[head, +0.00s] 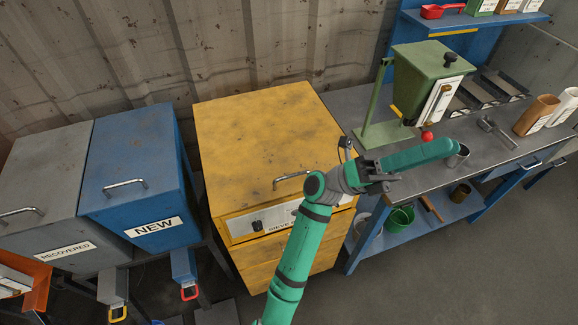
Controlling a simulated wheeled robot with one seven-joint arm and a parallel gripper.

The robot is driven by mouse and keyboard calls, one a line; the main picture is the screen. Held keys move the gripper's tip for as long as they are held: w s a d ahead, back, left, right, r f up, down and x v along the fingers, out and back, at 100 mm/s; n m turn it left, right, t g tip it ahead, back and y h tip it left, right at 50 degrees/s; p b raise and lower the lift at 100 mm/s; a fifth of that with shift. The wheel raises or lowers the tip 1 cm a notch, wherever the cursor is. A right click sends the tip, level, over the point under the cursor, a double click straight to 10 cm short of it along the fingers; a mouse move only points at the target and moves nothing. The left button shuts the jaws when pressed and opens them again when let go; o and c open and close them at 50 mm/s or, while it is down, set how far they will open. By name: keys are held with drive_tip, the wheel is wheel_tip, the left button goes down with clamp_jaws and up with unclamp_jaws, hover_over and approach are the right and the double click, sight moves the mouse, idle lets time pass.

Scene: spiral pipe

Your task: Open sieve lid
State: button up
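The sieve (268,150) is a large yellow cabinet in the middle of the head view. Its flat, scuffed yellow top appears closed. A metal bar handle (290,180) sits near the front edge of the top, just left of my arm's joint. A white label on the front is partly hidden by my green arm; "SIEVE" can be partly read. A dark latch shows beside the label. Dark parts that look like my gripper (382,178) are right of the cabinet, in front of the workbench, apart from the handle. Its fingers cannot be made out clearly.
Blue "NEW" (138,165) and grey "RECOVERED" (45,190) bins stand at left. A workbench (500,160) at right carries a green hopper machine (425,80), a metal cup (458,156) and trays. A green bucket (400,218) is on its lower shelf. Floor is clear at bottom right.

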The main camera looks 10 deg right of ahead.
drive_tip(key=d+f+m+g+y, duration=0.1)
drive_tip(key=d+f+m+y, duration=0.15)
drive_tip(key=m+y, duration=0.2)
drive_tip(key=n+t+y, duration=0.1)
drive_tip(key=t+y, duration=1)
drive_tip(key=y, duration=0.9)
hover_over(289, 183)
drive_tip(key=shift+h, duration=0.25)
drive_tip(key=w+x, duration=0.1)
drive_tip(key=x, duration=0.5)
drive_tip(key=w+x, duration=0.1)
drive_tip(key=x, duration=0.5)
drive_tip(key=w+f+x, duration=0.1)
drive_tip(key=w+x, duration=0.1)
drive_tip(key=x, duration=0.5)
drive_tip(key=shift+a, duration=0.35)
drive_tip(key=shift+r, duration=0.1)
drive_tip(key=shift+c, duration=0.7)
clamp_jaws()
